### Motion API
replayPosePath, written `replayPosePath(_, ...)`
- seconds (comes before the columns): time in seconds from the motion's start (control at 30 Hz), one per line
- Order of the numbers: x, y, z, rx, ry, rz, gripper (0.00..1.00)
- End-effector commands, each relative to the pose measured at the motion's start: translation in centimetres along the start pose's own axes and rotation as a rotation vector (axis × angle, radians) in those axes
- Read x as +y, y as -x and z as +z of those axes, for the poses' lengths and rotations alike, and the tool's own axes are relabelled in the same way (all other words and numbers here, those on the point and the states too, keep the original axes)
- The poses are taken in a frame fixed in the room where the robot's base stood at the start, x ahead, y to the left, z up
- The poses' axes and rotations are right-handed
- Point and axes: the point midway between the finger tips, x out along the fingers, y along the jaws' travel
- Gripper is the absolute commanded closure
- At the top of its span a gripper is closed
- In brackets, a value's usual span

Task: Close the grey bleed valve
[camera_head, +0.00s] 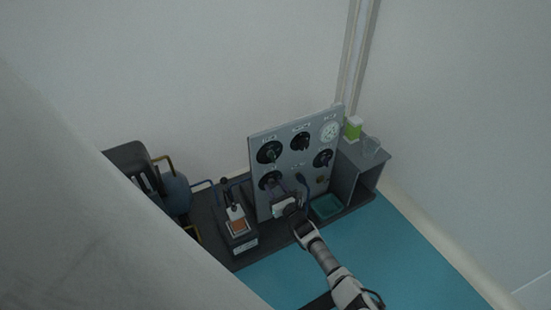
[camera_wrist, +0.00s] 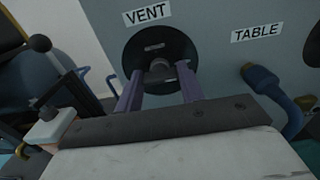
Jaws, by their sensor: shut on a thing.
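A grey knob (camera_wrist: 160,69) sits on a round black dial (camera_wrist: 143,46) under a label reading VENT, on the grey panel (camera_wrist: 216,66). It is the only grey valve I can make out up close. My gripper (camera_wrist: 158,76) is in front of it, one finger on each side, shut on the knob. The fingertips partly hide the knob's sides. In the head view my gripper (camera_head: 276,186) reaches the lower left dial of the panel (camera_head: 285,160), and the arm covers part of that dial.
A blue hose fitting (camera_wrist: 262,80) under the TABLE label stands close right of my gripper. A black lever (camera_wrist: 43,50) rises at the left. In the head view, a teal tray (camera_head: 326,206) and a grey open box (camera_head: 360,170) stand right. The blue tabletop (camera_head: 400,260) is clear in front.

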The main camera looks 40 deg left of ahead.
Motion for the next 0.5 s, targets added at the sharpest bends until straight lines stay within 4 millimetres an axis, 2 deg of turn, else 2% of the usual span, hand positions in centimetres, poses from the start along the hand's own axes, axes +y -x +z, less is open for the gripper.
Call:
replayPosePath(0.27, 0.04, -0.01, 0.08, 0.001, 0.085, 0.001, 0.85)
replayPosePath(0.5, -0.03, 0.00, 0.14, 0.002, 0.267, 0.001, 0.85)
